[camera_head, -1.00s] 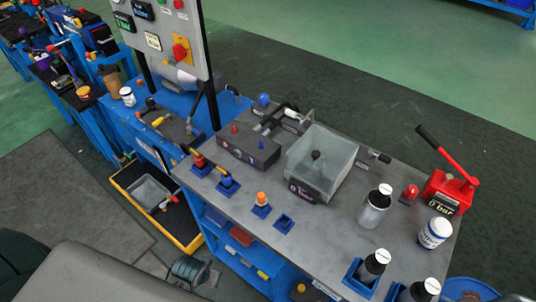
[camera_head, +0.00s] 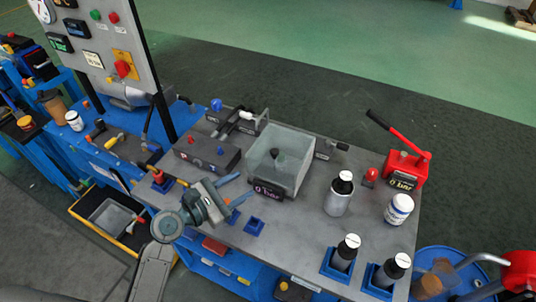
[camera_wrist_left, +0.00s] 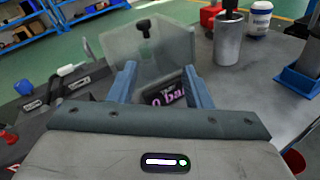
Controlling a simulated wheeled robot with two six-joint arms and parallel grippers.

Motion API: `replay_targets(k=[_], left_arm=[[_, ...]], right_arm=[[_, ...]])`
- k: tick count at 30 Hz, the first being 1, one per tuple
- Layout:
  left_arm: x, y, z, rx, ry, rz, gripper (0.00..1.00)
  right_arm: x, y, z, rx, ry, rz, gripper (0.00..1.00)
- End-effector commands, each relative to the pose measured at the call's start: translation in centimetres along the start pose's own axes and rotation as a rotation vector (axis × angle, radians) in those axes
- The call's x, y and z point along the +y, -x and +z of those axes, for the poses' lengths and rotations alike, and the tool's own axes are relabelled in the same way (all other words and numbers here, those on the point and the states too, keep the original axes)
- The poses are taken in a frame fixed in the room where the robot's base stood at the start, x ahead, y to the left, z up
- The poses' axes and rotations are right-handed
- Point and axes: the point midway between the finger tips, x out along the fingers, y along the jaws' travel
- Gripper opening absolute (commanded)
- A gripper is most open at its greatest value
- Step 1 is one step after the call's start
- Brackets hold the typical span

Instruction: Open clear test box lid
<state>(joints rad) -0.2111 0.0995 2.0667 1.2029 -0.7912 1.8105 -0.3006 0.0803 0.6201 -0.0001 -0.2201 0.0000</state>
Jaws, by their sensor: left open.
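The clear test box (camera_head: 296,158) stands on the grey bench top, with a dark fitting visible inside and a "0 bar" display (camera_head: 267,190) at its front. Its lid looks closed. My left gripper (camera_head: 236,189) is open and empty, to the left and front of the box. In the left wrist view the box (camera_wrist_left: 150,50) lies straight ahead, with the display (camera_wrist_left: 166,93) between the two blue fingers (camera_wrist_left: 163,85). The fingers look apart from the box. My right gripper is not in view.
A grey block (camera_head: 207,152) stands left of the box. To the right are a grey bottle (camera_head: 339,194), a white jar (camera_head: 399,209) and a red hand pump (camera_head: 403,168). Capped bottles (camera_head: 345,253) stand in blue holders at the front. A control panel (camera_head: 100,40) rises at the left.

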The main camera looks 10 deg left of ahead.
Motion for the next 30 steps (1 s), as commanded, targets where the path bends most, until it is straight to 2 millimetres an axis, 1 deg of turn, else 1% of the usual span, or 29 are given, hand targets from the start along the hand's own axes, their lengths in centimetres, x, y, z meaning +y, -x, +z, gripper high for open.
replay_targets(k=[1, 3, 7, 11, 14, 21, 24, 27, 30], left_arm=[[0.8, -0.4, 0.5, -0.035, 0.09, 0.019, 0.45], [1.6, -0.8, 1.0, -0.074, 0.197, 0.038, 0.45], [2.3, -1.2, 1.4, -0.107, 0.29, 0.052, 0.45], [2.5, -2.4, 1.7, -0.113, 0.3, 0.054, 0.45], [2.6, -4.0, 2.0, -0.113, 0.301, 0.053, 0.45], [2.9, -8.6, 2.4, -0.111, 0.299, 0.051, 0.45], [2.9, -10.0, 2.5, -0.109, 0.296, 0.051, 0.45], [3.0, -11.0, 2.5, -0.109, 0.295, 0.051, 0.45], [3.0, -11.6, 2.5, -0.108, 0.294, 0.051, 0.45]], right_arm=[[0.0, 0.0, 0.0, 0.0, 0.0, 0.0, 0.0], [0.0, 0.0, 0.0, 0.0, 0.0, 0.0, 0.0], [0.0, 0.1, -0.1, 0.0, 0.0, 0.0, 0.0], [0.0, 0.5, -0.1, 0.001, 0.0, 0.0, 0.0], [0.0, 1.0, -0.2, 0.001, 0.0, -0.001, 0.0], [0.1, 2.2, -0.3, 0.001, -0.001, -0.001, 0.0], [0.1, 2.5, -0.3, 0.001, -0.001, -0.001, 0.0], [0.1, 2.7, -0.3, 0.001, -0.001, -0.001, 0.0], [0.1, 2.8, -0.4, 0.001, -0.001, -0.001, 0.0]])
